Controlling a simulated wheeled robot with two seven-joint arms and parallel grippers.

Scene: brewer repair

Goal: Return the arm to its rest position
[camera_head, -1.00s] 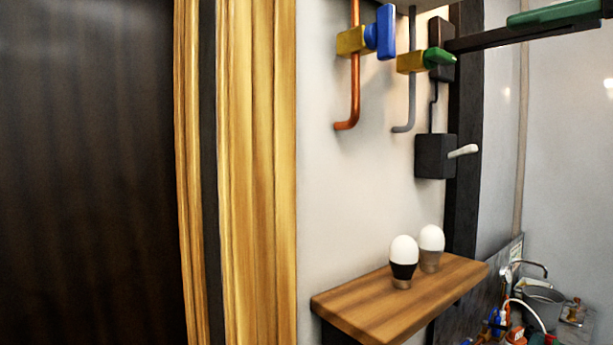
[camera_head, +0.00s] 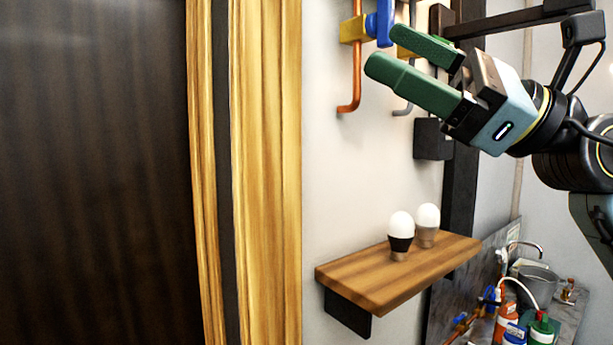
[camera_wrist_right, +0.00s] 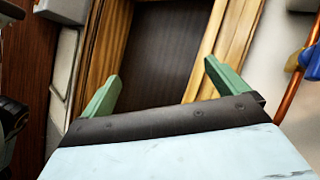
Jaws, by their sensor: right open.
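My right gripper (camera_head: 402,66) is in the upper right of the head view, with two green fingers pointing left. Its fingers are apart and nothing is between them. In the right wrist view the two green fingers (camera_wrist_right: 158,80) are spread wide, with the dark door panel and wooden frame beyond them. The gripper hangs in front of the valves and pipes on the wall, and hides part of the grey pipe and the green-handled valve. My left gripper is not in view.
A wooden shelf (camera_head: 350,277) holds two white bulbs (camera_head: 401,226) (camera_head: 428,217) below the gripper. A blue-handled valve (camera_head: 382,24) sits on a copper pipe (camera_head: 356,80). A black switch box (camera_head: 432,140) is close behind. A bucket (camera_head: 537,281) and bottles stand lower right. The left side is a dark door (camera_head: 95,180).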

